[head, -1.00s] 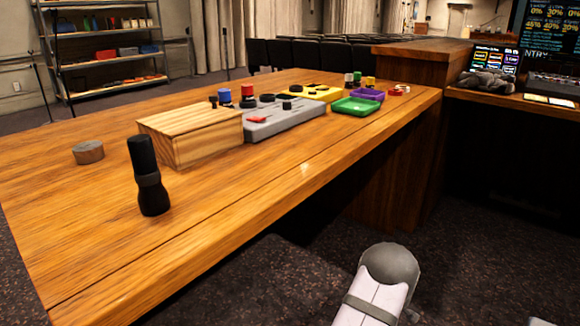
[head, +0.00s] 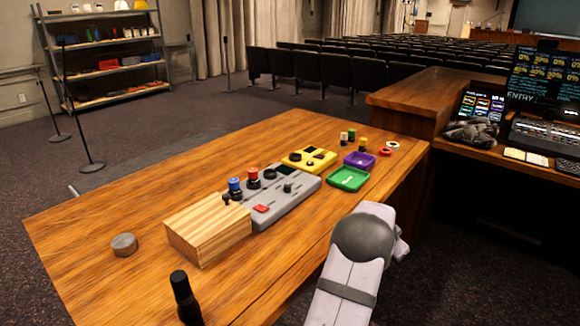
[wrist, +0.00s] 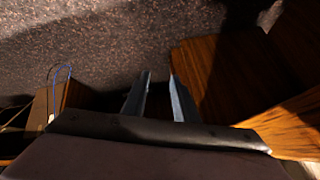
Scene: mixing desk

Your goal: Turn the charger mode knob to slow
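A grey box (head: 284,204) with dark knobs and a red switch (head: 261,209) lies on the wooden table. A yellow box (head: 309,161) with a dark screen and small controls lies behind it. I cannot tell from the pictures which one is the charger, and the knob markings are too small to read. My gripper (wrist: 160,82) shows in the wrist view with its two fingers apart and nothing between them. It hangs over dark floor beside wooden furniture, away from both boxes. In the head view only my arm shows, right of the table edge; the fingers are hidden.
A wooden block (head: 208,235) stands against the grey box's near end. Blue (head: 235,187) and red (head: 253,175) cylinders stand by the grey box. A black bottle (head: 186,300) stands in front. The table's left part is mostly clear.

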